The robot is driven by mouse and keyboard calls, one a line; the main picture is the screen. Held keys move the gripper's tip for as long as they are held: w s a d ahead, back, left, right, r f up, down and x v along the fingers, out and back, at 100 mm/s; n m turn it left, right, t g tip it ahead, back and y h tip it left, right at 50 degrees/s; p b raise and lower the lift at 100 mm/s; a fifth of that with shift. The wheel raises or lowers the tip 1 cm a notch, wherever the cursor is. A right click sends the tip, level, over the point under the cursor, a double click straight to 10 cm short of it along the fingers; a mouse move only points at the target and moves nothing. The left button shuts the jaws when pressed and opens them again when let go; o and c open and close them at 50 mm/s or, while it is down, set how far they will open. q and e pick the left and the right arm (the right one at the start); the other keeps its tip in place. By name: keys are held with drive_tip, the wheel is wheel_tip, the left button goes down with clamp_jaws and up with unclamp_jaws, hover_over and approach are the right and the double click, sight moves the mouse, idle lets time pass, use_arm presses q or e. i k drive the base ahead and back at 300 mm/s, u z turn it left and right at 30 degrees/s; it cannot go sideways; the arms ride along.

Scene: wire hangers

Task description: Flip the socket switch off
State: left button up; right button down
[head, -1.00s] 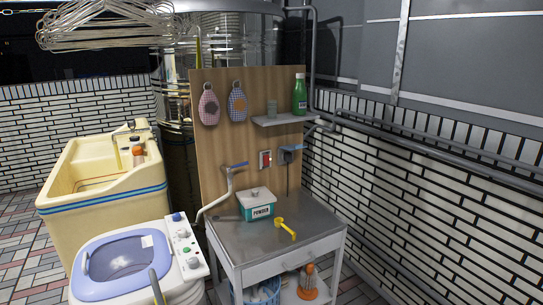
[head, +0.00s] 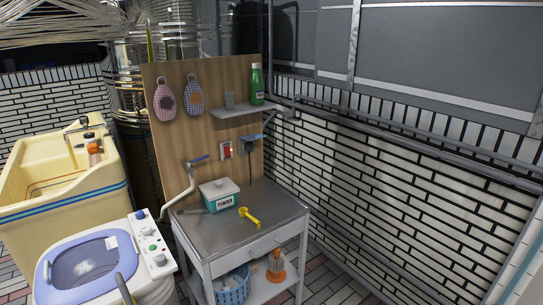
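The socket switch (head: 226,150) is a white plate with a red rocker on the wooden backboard (head: 175,100). It sits above the back of the metal-topped table. Just to its right, a dark plug (head: 249,146) with a blue top is in place, and its cord hangs down behind the table. I cannot tell the rocker's position at this size. Neither of my grippers is in view.
A white powder box (head: 219,195) and a yellow scoop (head: 249,217) lie on the table (head: 272,222). A shelf (head: 232,111) holds a green bottle (head: 257,84). A washer (head: 90,262) stands front left.

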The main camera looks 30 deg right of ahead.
sight(226, 149)
drive_tip(key=z, duration=1.35)
drive_tip(key=i, duration=2.35)
drive_tip(key=u, duration=2.55)
